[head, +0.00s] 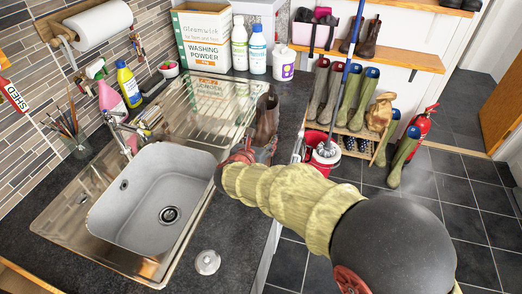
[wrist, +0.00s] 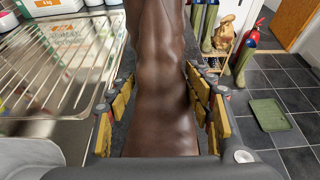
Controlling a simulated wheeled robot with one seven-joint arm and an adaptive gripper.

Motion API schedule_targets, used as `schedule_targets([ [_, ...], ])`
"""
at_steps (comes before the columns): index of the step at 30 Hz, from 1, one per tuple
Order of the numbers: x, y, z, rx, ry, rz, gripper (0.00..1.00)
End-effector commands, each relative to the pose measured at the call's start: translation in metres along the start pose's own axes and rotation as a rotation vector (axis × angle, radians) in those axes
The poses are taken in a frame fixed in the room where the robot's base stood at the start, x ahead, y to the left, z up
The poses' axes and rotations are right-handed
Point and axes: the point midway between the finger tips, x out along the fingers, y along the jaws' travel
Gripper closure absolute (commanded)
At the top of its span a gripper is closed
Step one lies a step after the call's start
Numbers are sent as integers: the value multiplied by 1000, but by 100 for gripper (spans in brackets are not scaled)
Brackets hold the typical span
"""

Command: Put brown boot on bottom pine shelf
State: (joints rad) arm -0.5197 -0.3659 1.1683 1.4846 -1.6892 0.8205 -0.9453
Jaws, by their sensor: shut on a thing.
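The brown boot (head: 266,117) is upright in the head view, above the dark worktop edge beside the drainer. My gripper (head: 250,150) is shut on it; in the wrist view the boot's shaft (wrist: 160,85) fills the space between the yellow-padded fingers (wrist: 160,115). The boot's foot is hidden. A low pine shelf (head: 372,136) stands against the far wall, with several green and brown wellies on it. Dark patterned footwear (head: 357,145) sits beneath it. A higher pine shelf (head: 405,58) holds another pair of brown boots (head: 367,37).
A steel sink with a grey basin (head: 160,205) and drainer (head: 205,105) lies left. A red bucket and blue-handled mop (head: 326,152) stand before the low shelf. Loose green wellies (head: 404,155) and a fire extinguisher (head: 420,125) stand right. A green tray (wrist: 270,114) lies on open tiled floor.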

Motion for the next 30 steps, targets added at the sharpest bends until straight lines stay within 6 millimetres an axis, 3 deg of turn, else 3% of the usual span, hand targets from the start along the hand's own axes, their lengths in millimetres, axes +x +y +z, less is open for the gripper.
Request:
schedule_targets([
  [18, 0, 1, 0, 0, 1, 2, 100],
  [30, 0, 1, 2, 2, -1, 2, 100],
])
